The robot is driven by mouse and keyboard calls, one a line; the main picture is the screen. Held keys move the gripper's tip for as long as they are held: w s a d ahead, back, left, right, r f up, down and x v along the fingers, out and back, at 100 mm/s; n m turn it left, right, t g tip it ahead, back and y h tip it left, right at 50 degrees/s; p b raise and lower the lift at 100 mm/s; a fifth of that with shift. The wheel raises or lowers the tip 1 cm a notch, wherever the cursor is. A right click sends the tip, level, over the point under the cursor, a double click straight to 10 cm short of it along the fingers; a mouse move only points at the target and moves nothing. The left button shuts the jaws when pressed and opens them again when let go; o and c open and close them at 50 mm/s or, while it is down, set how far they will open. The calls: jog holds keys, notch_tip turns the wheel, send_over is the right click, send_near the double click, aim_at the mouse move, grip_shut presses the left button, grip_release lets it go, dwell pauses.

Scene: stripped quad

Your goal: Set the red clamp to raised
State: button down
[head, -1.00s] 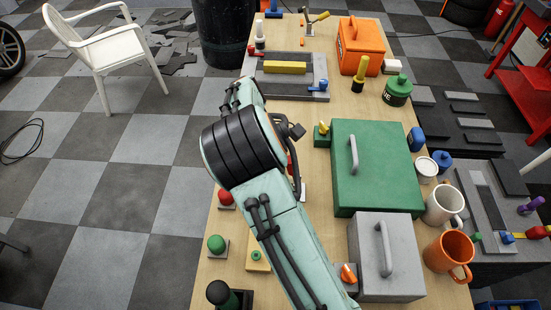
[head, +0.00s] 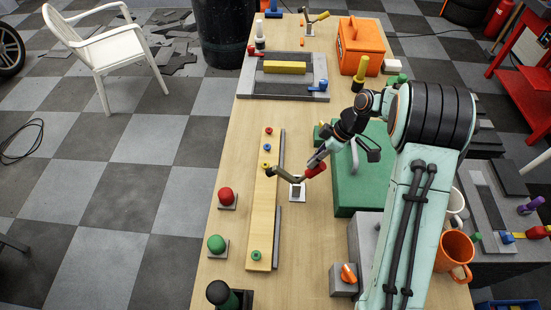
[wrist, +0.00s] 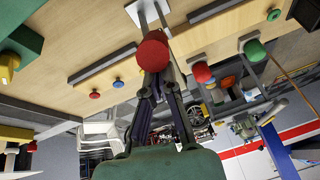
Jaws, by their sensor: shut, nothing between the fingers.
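The red clamp has a red handle grip (head: 316,171) on a metal lever and a white base plate (head: 297,192). Its metal arm reaches left over the wooden board. The grip slants up to the right of the base. My gripper (head: 319,157) is shut and empty, with its fingertips right at the grip. In the wrist view the red grip (wrist: 152,49) is just beyond the tips of my closed fingers (wrist: 155,78), overlapping them; I cannot tell whether they touch. The base plate (wrist: 147,14) shows above it there.
The wooden board (head: 262,215) with several small coloured knobs lies left of the clamp. A green box (head: 350,190) stands close on the right, with a grey box (head: 357,240) in front of it. Red (head: 226,195) and green (head: 216,243) buttons stand at the left table edge.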

aim_at(326, 166)
jog(key=d+y, duration=0.1)
jog(key=d+f+y, duration=0.1)
jog(key=shift+d+f+y, duration=0.1)
jog(key=shift+y, duration=0.2)
jog(key=shift+d+f, duration=0.3)
jog(key=shift+d, duration=0.1)
dwell(0.4)
jog(key=w+d+r, duration=0.1)
jog(key=d+r, duration=0.3)
jog(key=r, duration=0.6)
jog(key=shift+w+d+r, duration=0.15)
jog(key=shift+d+r, duration=0.15)
